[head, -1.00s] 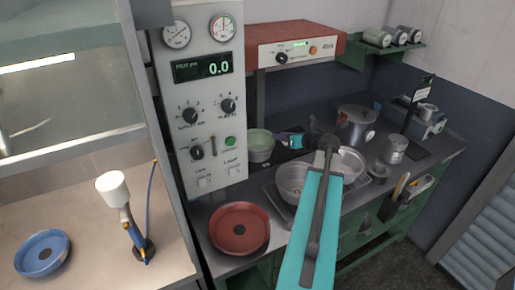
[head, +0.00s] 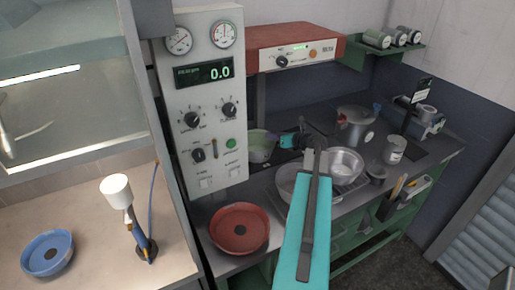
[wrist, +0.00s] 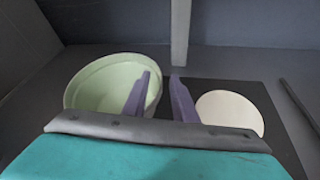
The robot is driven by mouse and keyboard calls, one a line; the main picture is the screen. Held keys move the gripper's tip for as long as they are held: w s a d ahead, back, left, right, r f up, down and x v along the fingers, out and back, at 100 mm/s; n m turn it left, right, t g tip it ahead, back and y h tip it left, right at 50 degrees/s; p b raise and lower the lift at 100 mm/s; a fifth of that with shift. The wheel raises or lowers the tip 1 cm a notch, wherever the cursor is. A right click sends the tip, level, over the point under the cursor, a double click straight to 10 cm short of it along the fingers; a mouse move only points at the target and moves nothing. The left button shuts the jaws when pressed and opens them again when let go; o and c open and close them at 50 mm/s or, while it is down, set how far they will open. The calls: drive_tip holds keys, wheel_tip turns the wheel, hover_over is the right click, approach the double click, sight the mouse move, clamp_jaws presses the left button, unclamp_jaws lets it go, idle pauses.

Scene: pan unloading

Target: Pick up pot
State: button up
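The pale green pot (head: 261,152) stands at the back of the dark counter, just right of the grey control panel. In the wrist view the pot (wrist: 88,88) is open-topped and looks empty. My gripper (head: 277,139) is at the pot's right side in the head view. In the wrist view my gripper (wrist: 160,85) has its two purple fingers apart. The left finger overlaps the pot's right part, and the right finger is outside the rim. I cannot tell whether either finger touches the pot.
A pale disc (wrist: 230,111) lies right of the gripper on a dark plate. Metal pans (head: 345,164), a lidded pot (head: 354,126) and a can (head: 394,150) stand to the right. A red pan (head: 239,228) is in front. The control panel (head: 203,100) rises close left of the green pot.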

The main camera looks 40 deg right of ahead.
idle(0.5)
clamp_jaws()
idle(1.3)
